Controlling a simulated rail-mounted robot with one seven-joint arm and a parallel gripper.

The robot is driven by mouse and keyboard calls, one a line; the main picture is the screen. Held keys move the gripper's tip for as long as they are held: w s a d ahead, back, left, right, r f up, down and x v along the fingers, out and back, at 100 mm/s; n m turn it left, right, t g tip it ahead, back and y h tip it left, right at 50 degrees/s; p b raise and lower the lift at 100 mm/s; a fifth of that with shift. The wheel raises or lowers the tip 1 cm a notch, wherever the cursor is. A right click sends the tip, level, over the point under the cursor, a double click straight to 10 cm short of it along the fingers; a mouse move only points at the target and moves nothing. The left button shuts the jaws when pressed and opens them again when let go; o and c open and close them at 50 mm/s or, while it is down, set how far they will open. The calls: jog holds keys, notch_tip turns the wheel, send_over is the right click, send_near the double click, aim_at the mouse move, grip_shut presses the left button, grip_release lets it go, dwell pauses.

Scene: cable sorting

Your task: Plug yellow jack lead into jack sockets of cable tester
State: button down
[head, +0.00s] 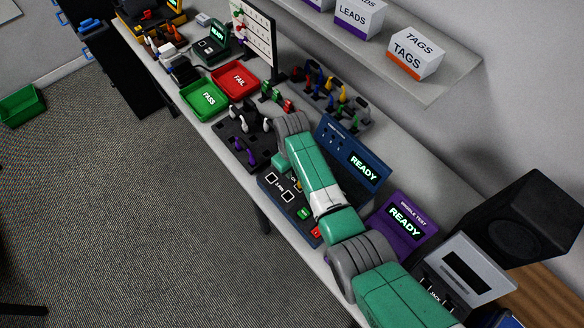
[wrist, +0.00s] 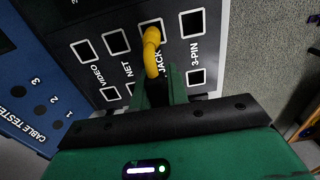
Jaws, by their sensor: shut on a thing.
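The yellow jack lead (wrist: 152,55) is held in my gripper (wrist: 158,92), which is shut on it. In the wrist view, its yellow arch stands over the JACK column of the cable tester (wrist: 75,25). Its far end overlaps the upper JACK socket (wrist: 144,24); whether it is seated cannot be told. The lower JACK socket is hidden behind the lead and fingers. In the head view, the blue cable tester (head: 325,148) reads READY, and a small yellow part of the lead (head: 298,184) shows beside my arm. My arm hides the gripper there.
VIDEO, NET and 3-PIN sockets (wrist: 192,22) flank the JACK column. A purple tester (head: 385,222) stands right of the cable tester. Green PASS (head: 190,91) and red FAIL (head: 256,78) trays lie to the left. A rack of coloured leads (head: 330,90) stands behind.

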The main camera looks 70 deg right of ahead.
jog(key=shift+f, duration=0.15)
dwell(0.4)
jog(key=c, duration=0.7)
grip_release()
notch_tip(320, 180, up, 8)
jog(key=p, duration=0.7)
jog(key=shift+p, duration=0.35)
